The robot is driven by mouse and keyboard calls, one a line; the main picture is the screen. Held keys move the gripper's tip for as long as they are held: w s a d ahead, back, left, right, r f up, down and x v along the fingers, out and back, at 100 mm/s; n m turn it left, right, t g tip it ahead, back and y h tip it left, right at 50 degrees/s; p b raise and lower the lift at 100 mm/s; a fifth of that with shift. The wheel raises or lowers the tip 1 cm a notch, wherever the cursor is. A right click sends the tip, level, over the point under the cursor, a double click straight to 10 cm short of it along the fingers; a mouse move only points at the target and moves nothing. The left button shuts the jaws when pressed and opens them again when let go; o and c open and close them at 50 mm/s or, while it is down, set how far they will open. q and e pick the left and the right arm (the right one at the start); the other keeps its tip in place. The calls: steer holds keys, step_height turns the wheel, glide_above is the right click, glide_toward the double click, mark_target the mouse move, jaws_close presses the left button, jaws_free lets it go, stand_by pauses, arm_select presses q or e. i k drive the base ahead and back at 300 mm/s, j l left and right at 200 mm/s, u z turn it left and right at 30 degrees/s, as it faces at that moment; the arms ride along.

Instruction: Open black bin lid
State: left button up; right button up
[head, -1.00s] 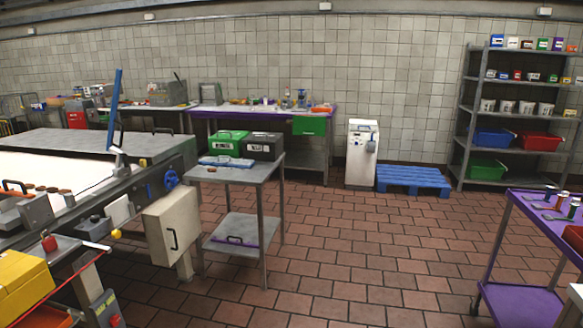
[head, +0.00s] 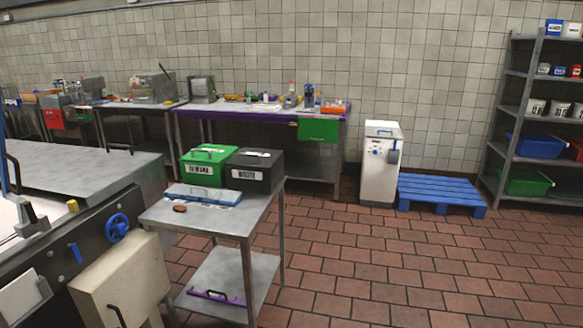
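The black bin (head: 250,176) stands on the steel cart (head: 212,222) in the middle of the head view. Its dark lid (head: 256,157) looks shut, with a light handle or label on top, and a white label is on its front. A green bin (head: 203,172) with a lid stands beside it on the left. Neither of my grippers shows in the head view.
A blue-and-white flat item (head: 203,194) and a small brown disc (head: 180,209) lie on the cart before the bins. A machine (head: 110,220) stands close on the left. A blue pallet (head: 437,190) and white cabinet (head: 381,165) stand behind. The tiled floor (head: 390,265) on the right is clear.

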mark_target(250, 158)
steer(key=i+u, duration=0.1)
steer(key=i, duration=0.6)
steer(key=i+l+u, duration=0.1)
steer(key=i, duration=0.55)
steer(key=i+l+u, duration=0.1)
steer(key=i, duration=0.6)
steer(key=l, duration=0.1)
